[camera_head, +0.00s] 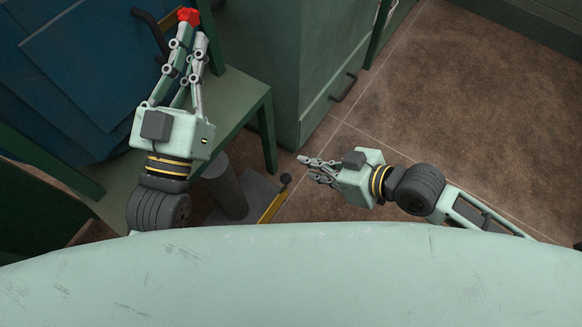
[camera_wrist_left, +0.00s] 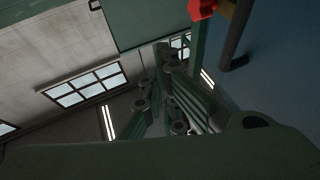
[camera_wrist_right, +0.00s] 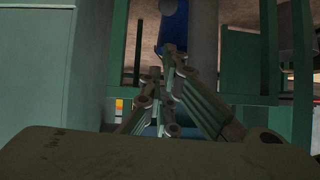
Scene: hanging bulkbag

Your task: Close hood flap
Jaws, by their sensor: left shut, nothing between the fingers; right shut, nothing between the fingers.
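No part in view can be surely told as the hood flap. A green panelled box (camera_head: 312,60) with a black handle (camera_head: 343,88) stands at the top middle of the head view. A green panel (camera_wrist_left: 150,20) also shows at the top of the left wrist view. My left gripper (camera_head: 186,30) is shut and empty, reaching up beside a red knob (camera_head: 188,16) and a dark lever (camera_head: 150,32). The knob (camera_wrist_left: 203,8) and lever (camera_wrist_left: 233,50) lie right of its fingertips (camera_wrist_left: 165,50) in the left wrist view. My right gripper (camera_head: 306,168) is shut and empty, pointing left over the floor.
A dark blue bag (camera_head: 75,60) fills the upper left, beside a green frame (camera_head: 240,100). A grey cylinder (camera_head: 226,185) and a yellow-edged lever (camera_head: 272,205) stand low between my arms. Brown floor (camera_head: 460,100) is clear at right.

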